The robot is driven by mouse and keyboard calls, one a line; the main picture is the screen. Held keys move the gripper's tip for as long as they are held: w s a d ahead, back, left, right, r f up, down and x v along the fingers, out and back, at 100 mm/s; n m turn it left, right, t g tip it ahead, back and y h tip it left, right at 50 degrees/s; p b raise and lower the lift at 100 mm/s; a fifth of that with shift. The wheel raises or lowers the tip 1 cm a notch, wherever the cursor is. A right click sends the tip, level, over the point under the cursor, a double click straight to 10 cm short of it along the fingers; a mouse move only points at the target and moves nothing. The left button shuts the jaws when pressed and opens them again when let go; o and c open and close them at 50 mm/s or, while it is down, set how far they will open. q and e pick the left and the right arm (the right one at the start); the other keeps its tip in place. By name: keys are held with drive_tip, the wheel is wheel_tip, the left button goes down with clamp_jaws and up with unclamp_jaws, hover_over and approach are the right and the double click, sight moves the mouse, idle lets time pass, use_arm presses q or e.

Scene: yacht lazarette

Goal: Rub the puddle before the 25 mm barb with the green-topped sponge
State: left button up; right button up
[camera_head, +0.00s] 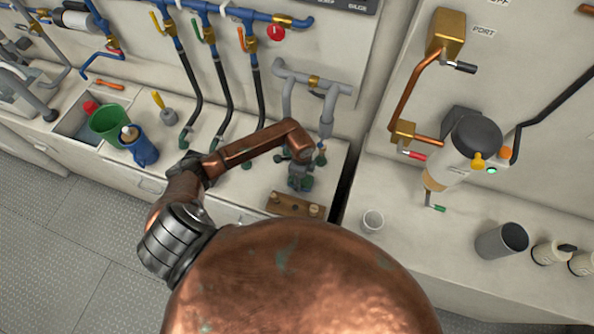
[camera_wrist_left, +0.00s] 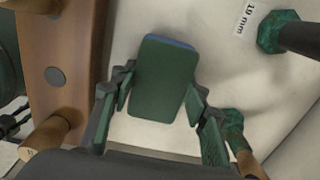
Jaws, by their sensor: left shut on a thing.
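In the left wrist view a green-topped sponge (camera_wrist_left: 163,80) with a blue far edge sits between the fingers of my left gripper (camera_wrist_left: 158,98), which is shut on it. In the head view my left gripper (camera_head: 300,180) is over the right end of the left counter, beside a wooden block; the sponge is hard to make out there. A green barb fitting (camera_wrist_left: 280,32) stands beside a "19 mm" label (camera_wrist_left: 244,19). I cannot read a 25 mm label or make out the puddle clearly. My right gripper is not in view.
The wooden block (camera_head: 296,206) with pegs lies by the counter's front edge. Black hoses (camera_head: 222,85) come down behind my forearm. A green cup (camera_head: 108,124) and blue jug (camera_head: 141,146) stand at left.

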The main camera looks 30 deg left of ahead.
use_arm(q)
drive_tip(key=shift+s+a+r+p, duration=0.1)
drive_tip(key=shift+a+r+p, duration=0.15)
drive_tip(key=shift+a+p, duration=0.05)
drive_tip(key=shift+r+p, duration=0.4)
drive_tip(key=shift+r, duration=0.55)
wheel_tip(320, 180, up, 2)
drive_tip(key=shift+d+r+p, duration=0.1)
drive_tip(key=shift+d+p, duration=0.05)
drive_tip(key=shift+p, duration=0.8)
drive_tip(key=shift+r+p, duration=1.5)
drive_tip(key=shift+r, duration=0.25)
